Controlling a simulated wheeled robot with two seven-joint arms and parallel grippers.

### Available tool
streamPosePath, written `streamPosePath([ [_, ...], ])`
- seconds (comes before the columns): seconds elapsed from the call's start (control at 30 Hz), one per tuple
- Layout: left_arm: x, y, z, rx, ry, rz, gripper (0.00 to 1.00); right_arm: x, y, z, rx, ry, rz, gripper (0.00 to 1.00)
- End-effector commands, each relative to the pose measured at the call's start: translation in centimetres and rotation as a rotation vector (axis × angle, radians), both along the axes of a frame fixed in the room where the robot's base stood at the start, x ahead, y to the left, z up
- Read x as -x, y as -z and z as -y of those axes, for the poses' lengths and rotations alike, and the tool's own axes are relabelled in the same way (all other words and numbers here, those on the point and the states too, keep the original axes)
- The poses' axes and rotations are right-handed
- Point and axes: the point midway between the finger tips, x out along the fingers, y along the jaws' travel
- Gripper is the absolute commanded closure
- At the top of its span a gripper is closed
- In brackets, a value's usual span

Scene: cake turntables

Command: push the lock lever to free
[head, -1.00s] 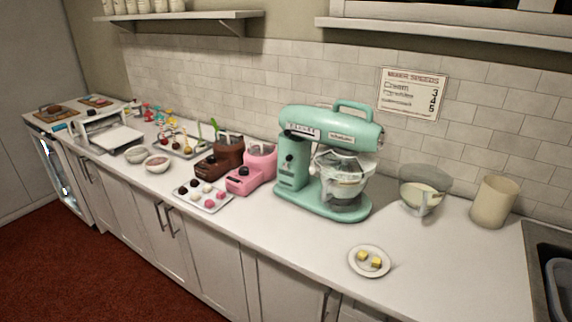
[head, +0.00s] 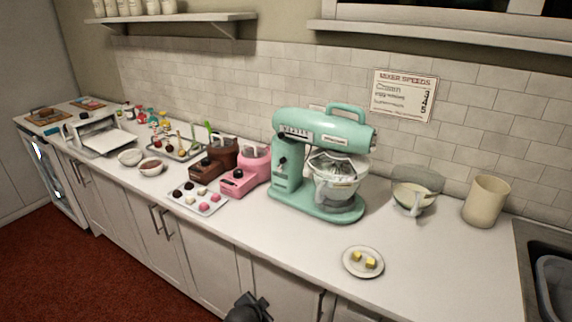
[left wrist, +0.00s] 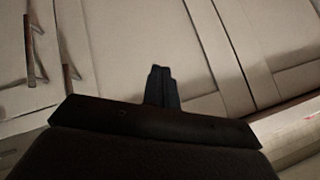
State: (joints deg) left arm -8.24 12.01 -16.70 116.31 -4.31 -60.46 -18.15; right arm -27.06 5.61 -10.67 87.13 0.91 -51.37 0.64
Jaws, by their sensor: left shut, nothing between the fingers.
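The mint-green stand mixer (head: 322,160) stands on the counter at the middle of the head view, with a clear bowl (head: 336,183) under its head. A small dark knob or lever (head: 282,163) shows on the side of its column; I cannot tell whether it is the lock lever or how it is set. My left gripper (head: 258,300) is at the bottom edge of the head view, in front of the cabinets and below the counter top. In the left wrist view its fingers (left wrist: 161,72) are together and empty, with cabinet fronts beyond. My right gripper is not in view.
A plate with butter pieces (head: 363,262) lies near the counter's front edge. Pink (head: 245,173) and brown (head: 214,160) machines stand left of the mixer. A bowl (head: 413,198) and a beige canister (head: 487,201) stand right. The counter in front of the mixer is mostly clear.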

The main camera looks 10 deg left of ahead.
Motion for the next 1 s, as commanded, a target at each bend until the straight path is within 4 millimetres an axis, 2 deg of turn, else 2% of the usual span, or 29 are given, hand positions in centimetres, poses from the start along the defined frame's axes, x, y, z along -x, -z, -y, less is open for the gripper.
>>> streamPosePath([
  [0.03,-1.2,-3.1,0.2,-0.021,0.024,0.049,1.0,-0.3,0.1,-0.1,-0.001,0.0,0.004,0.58],
  [0.1,-2.4,-6.4,0.4,-0.048,0.051,0.102,1.0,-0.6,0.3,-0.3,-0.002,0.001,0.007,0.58],
  [0.23,-3.8,-11.5,0.8,-0.089,0.09,0.185,1.0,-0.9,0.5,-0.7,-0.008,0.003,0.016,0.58],
  [0.4,-4.8,-17.1,1.2,-0.138,0.132,0.276,1.0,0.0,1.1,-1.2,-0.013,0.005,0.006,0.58],
  [0.47,-5.7,-17.3,1.4,-0.156,0.144,0.294,1.0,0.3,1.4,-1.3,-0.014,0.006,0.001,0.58],
  [0.67,-8.6,-19.8,2.0,-0.217,0.194,0.378,1.0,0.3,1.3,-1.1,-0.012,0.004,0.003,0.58],
  [0.87,-12.5,-23.8,2.9,-0.314,0.259,0.498,1.0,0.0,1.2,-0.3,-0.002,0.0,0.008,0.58],
  [1.0,-15.3,-27.3,3.6,-0.4,0.309,0.596,1.0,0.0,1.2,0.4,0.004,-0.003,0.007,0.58],
])
